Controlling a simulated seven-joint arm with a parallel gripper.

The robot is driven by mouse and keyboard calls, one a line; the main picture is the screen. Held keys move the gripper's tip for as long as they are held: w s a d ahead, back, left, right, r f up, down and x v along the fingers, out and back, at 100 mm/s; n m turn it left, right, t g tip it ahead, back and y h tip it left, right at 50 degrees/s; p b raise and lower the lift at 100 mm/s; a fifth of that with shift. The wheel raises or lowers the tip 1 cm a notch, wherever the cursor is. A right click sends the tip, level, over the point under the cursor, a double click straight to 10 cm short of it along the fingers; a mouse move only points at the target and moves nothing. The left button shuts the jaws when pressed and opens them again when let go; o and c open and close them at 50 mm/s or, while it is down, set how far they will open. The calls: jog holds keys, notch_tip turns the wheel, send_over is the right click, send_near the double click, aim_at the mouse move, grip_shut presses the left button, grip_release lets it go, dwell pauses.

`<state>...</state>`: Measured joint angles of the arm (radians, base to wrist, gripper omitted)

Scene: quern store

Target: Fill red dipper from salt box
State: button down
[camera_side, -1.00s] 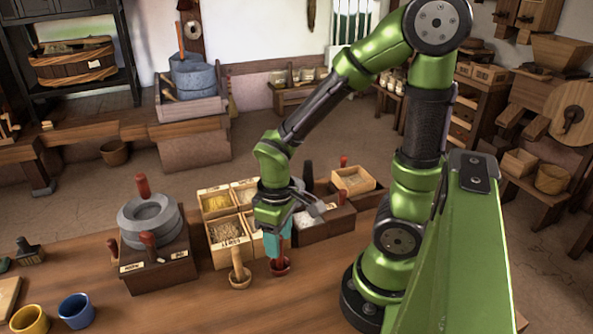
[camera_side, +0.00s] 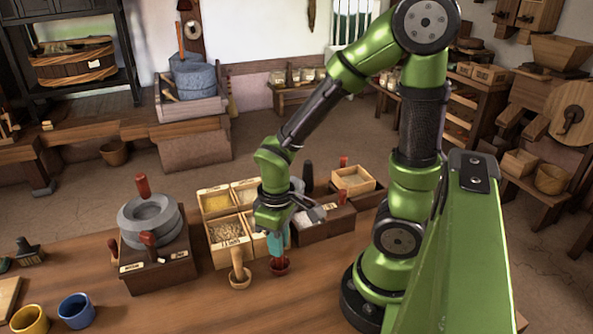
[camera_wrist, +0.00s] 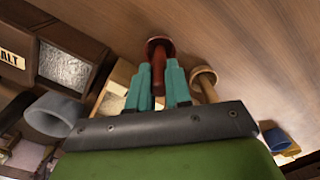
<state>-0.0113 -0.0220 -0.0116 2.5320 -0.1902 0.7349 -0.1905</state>
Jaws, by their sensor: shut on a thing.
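The red dipper (camera_side: 279,268) is near the front edge of the boxes, its bowl low at the table; I cannot tell whether it touches. My gripper (camera_side: 279,238) is above it, with teal fingers around its upright handle. In the wrist view the red dipper (camera_wrist: 158,58) runs between my gripper's two fingers (camera_wrist: 158,85), which are shut on the handle. The salt box (camera_wrist: 63,67), dark with white contents and a label partly cut to "ALT", is at the left there. In the side view the salt box (camera_side: 310,217) is right of my gripper, partly hidden by it.
A pale wooden dipper (camera_side: 239,275) stands close left of the red one. Light grain boxes (camera_side: 229,240) are behind it. A stone quern (camera_side: 150,220) stands further left. Yellow (camera_side: 29,319) and blue (camera_side: 76,310) cups are front left. The table front is clear.

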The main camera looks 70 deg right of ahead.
notch_tip(320, 180, up, 9)
jog(key=shift+d+r, duration=0.1)
jog(key=shift+d, duration=0.05)
jog(key=s+d+m, duration=0.1)
jog(key=d+m, duration=0.5)
jog(key=d, duration=0.7)
jog(key=shift+s+f, duration=0.2)
jog(key=shift+f, duration=3.8)
notch_tip(320, 180, up, 8)
jog(key=shift+f, duration=0.2)
